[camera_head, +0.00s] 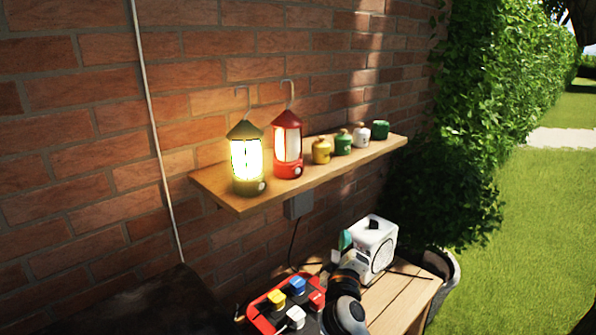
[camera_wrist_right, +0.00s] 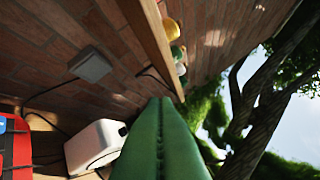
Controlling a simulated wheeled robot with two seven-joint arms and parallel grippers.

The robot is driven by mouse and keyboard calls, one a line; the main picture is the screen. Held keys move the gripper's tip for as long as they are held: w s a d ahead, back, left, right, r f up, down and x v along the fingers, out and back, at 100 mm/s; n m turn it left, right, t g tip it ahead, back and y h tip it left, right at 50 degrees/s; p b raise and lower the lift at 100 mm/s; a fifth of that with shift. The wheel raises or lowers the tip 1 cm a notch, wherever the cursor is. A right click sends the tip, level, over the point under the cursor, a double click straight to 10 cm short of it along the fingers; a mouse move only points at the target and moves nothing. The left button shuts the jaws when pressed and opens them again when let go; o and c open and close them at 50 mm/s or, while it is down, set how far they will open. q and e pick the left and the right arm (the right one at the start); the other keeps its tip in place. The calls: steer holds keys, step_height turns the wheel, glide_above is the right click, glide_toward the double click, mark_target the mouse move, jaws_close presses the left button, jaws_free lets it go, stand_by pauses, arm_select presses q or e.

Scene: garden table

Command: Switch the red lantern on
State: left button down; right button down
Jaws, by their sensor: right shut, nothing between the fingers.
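The red lantern (camera_head: 287,165) stands upright on the wooden wall shelf, with a pale round knob (camera_head: 298,171) low on its front. Its panel looks pale and unlit beside the bright olive lantern (camera_head: 248,186) to its left. My right gripper (camera_head: 345,240) is below the shelf, right of the lantern and apart from it, in front of a white box. In the right wrist view its green fingers (camera_wrist_right: 161,103) are pressed together and empty. The red lantern is outside that view. My left gripper is in neither view.
The shelf (camera_head: 228,196) also bears several small yellow, green and white pots to the right; its underside shows in the wrist view (camera_wrist_right: 150,40). A grey wall box (camera_head: 298,206) hangs below it. The white box (camera_head: 376,238) and a red board with coloured blocks (camera_head: 262,302) are below.

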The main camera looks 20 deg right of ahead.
mark_target(303, 180)
steer(key=w+a+r+n+t, duration=0.1)
steer(key=w+r+n+t, duration=0.3)
steer(key=r, duration=0.5)
steer(key=shift+w+a+r+n, duration=0.25)
steer(key=shift+w+n, duration=0.05)
steer(key=shift+w, duration=0.6)
steer(key=w+b, duration=0.1)
steer(key=w, duration=0.1)
steer(key=w+a+b, duration=0.1)
steer(key=w+b, duration=0.1)
steer(key=w, duration=0.1)
steer(key=w+b, duration=0.2)
steer(key=shift+w+a+f, duration=0.2)
steer(key=shift+w+a, duration=0.15)
steer(key=shift+a, duration=0.05)
steer(key=shift+w+a+r+b, duration=0.1)
steer(key=shift+w+r+b, duration=0.05)
steer(key=shift+w+b, duration=0.25)
stand_by(0.4)
steer(key=shift+w+a+b, duration=0.1)
steer(key=shift+w+b, duration=0.25)
steer(key=shift+b, duration=0.15)
steer(key=shift+w+a+b, duration=0.1)
steer(key=shift+w+b, duration=0.2)
steer(key=shift+b, duration=0.4)
stand_by(0.7)
steer(key=shift+y, duration=0.3)
stand_by(0.3)
